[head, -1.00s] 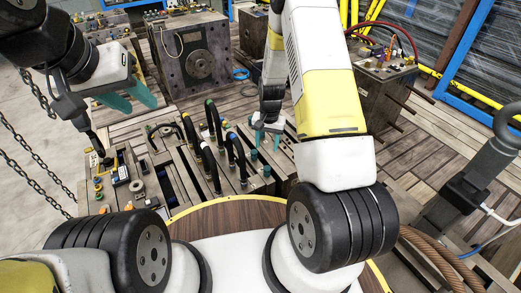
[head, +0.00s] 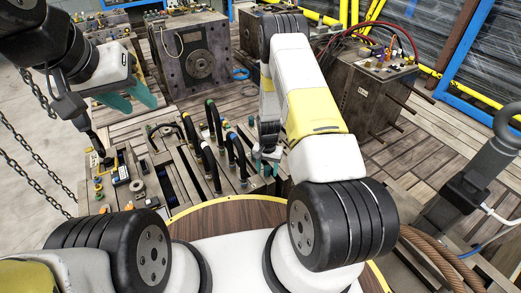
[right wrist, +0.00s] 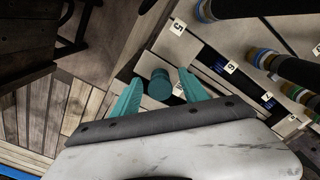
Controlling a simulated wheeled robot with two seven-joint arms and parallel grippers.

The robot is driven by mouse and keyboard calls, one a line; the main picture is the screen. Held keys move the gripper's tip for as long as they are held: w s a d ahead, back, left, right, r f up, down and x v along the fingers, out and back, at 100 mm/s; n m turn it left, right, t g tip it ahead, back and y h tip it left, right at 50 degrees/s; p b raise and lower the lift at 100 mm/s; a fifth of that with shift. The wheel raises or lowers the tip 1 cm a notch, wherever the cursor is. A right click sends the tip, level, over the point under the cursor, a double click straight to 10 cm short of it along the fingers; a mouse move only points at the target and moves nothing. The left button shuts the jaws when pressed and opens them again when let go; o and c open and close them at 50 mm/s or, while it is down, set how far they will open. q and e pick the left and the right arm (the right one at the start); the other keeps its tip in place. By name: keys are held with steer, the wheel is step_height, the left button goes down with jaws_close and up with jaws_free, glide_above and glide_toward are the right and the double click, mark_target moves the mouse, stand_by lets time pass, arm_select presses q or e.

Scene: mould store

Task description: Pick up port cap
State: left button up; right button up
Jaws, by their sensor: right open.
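The port cap (right wrist: 159,86), a small dark teal-green cylinder, shows in the right wrist view on the pale slatted surface. It lies in the gap between the fingers of my right gripper (right wrist: 159,77), which is open; I cannot tell whether either finger touches it. In the head view my right gripper (head: 267,160) points down beside the row of hoses, and I cannot clearly tell the cap from the teal fingers there. My left gripper (head: 130,98) is open and empty at the upper left.
Dark upright hoses with coloured bands (head: 211,160) stand just left of my right gripper. Numbered tags (right wrist: 178,27) show near the cap. A large steel mould block (head: 197,62) stands behind, and another block with red hoses (head: 367,85) is at the right. Wooden planks lie between.

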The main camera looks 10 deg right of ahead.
mark_target(267, 168)
steer(key=shift+c, duration=0.4)
jaws_close()
steer(key=shift+r, duration=0.1)
step_height(267, 168, up, 10)
steer(key=shift+f, duration=0.1)
